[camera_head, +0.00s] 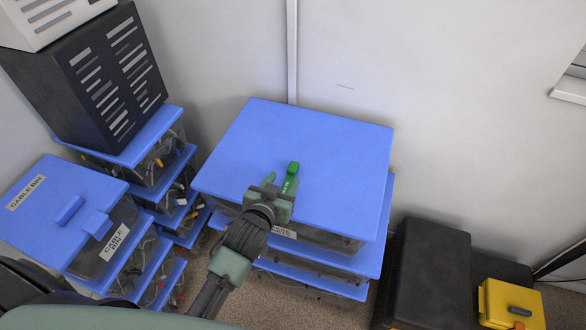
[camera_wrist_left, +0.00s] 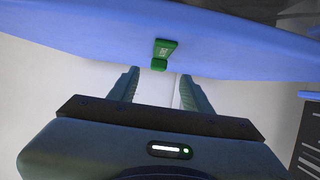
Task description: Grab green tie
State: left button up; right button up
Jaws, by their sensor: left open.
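The green tie (camera_head: 291,176) is a small green piece lying on the blue lid (camera_head: 318,134) of the middle bin stack, near its front edge. My left gripper (camera_head: 279,182) reaches over the front edge of that lid, just in front of the tie. In the left wrist view, the tie (camera_wrist_left: 163,54) lies beyond the fingertips, roughly centred between the two fingers (camera_wrist_left: 157,76). The fingers are apart with nothing between them. My right gripper is not in view.
Blue-lidded cable bins (camera_head: 62,198) stand at left, with a black slotted case (camera_head: 95,85) behind them. A black box (camera_head: 432,270) and a yellow case (camera_head: 508,303) stand on the floor at right. Most of the middle lid is clear. A white wall rises behind.

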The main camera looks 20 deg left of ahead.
aim_at(291, 171)
pick_arm(q)
jog(key=shift+x, duration=0.85)
jog(key=x, duration=0.3)
jog(key=shift+w+d+f, duration=0.1)
jog(key=shift+w+d, duration=0.05)
jog(key=shift+w, duration=0.15)
jog(key=shift+w+f, duration=0.1)
jog(key=shift+w, duration=0.05)
grip_shut()
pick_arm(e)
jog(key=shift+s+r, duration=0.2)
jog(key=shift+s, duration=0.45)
